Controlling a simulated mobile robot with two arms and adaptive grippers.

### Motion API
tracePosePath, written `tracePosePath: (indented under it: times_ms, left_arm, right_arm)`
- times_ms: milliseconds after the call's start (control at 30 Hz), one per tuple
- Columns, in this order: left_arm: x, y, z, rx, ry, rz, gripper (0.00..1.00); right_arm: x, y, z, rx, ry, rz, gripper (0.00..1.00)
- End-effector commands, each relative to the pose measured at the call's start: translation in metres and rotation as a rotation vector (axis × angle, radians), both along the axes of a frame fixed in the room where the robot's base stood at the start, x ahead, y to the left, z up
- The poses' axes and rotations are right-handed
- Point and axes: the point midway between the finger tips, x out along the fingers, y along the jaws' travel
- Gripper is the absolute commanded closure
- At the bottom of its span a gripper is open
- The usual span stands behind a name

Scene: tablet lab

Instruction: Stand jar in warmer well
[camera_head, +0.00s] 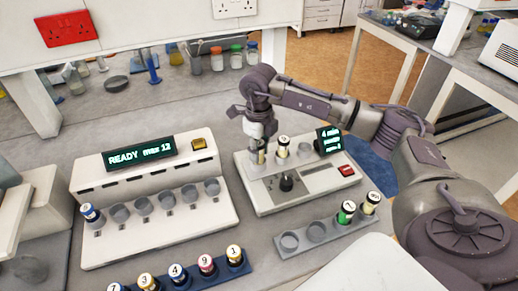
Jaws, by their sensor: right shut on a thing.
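My right gripper (257,138) reaches down over the left back part of a white unit (312,182) with a green "4 min" display. It is shut on a small jar (261,157), mostly hidden by the fingers. The jar looks upright, at or just above the unit's top; I cannot tell whether it is seated in a well. A pale-capped jar (283,150) stands on the unit just right of the gripper. An empty-looking round well (304,150) is further right. My left gripper is not in view.
A wider white unit (150,225) reading "READY max 12" stands left, with a row of cups and a blue-capped jar (90,213). A blue rack (238,268) holds several numbered jars in front.

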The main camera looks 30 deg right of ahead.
Motion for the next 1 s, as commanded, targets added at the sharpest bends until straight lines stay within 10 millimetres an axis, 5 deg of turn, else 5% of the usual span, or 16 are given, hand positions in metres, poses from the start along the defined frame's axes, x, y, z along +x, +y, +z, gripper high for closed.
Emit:
tracePosePath:
  times_ms: [667, 700, 867, 1000]
  left_arm:
    - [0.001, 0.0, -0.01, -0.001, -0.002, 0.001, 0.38]
    - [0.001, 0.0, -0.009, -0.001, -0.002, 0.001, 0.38]
    - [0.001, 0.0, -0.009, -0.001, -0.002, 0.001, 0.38]
    - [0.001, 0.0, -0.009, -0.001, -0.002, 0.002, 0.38]
  right_arm:
    - [0.0, 0.0, -0.012, 0.0, 0.0, 0.0, 1.0]
    - [0.0, 0.0, -0.012, 0.0, 0.0, 0.0, 0.65]
    - [0.0, 0.0, -0.012, 0.0, 0.0, 0.0, 0.39]
    - [0.0, 0.0, -0.011, 0.0, 0.0, 0.0, 0.39]
